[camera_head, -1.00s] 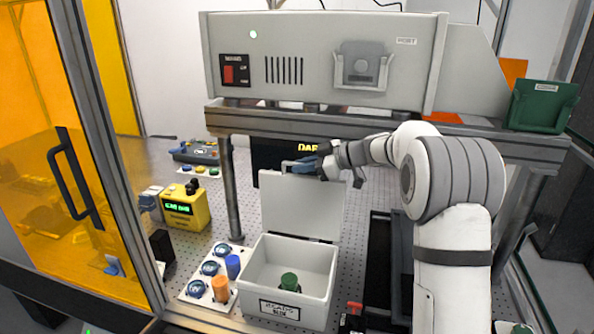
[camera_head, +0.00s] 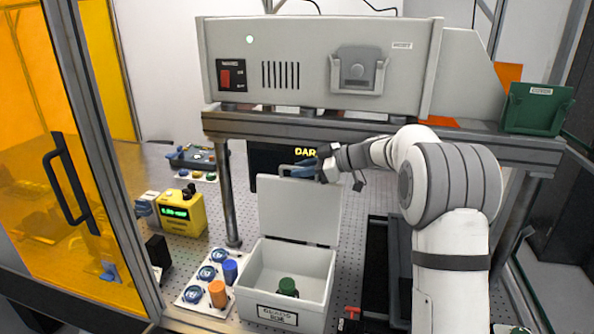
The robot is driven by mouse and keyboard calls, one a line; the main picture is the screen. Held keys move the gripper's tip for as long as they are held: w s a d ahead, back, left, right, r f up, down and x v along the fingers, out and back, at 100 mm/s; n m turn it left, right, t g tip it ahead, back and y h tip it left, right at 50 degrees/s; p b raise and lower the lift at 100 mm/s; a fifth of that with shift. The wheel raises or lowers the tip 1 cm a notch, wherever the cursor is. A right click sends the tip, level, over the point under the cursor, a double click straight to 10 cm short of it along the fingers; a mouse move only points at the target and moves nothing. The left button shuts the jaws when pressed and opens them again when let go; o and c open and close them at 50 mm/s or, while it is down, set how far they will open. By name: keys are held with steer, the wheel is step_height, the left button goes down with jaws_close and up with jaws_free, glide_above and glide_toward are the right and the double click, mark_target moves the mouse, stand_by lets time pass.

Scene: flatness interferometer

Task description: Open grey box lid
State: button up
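The grey box (camera_head: 257,291) stands on the perforated table at the lower middle, with a label on its front. Its lid (camera_head: 298,212) is raised, standing nearly upright at the back edge, so the inside shows. A green-capped item (camera_head: 288,286) is inside the box. My gripper (camera_head: 306,168) is at the top edge of the raised lid, close to the handle there. My arm reaches in from the right. The fingers are small and partly overlap the lid's top, so I cannot tell whether they are shut on it.
A white tray (camera_head: 190,294) with blue, orange and several round items sits left of the box. A yellow meter (camera_head: 183,211) is farther left. A shelf with a large grey instrument (camera_head: 300,70) hangs over the lid. A green bin (camera_head: 538,108) stands at right.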

steer(key=b+v, duration=0.1)
steer(key=v, duration=0.6)
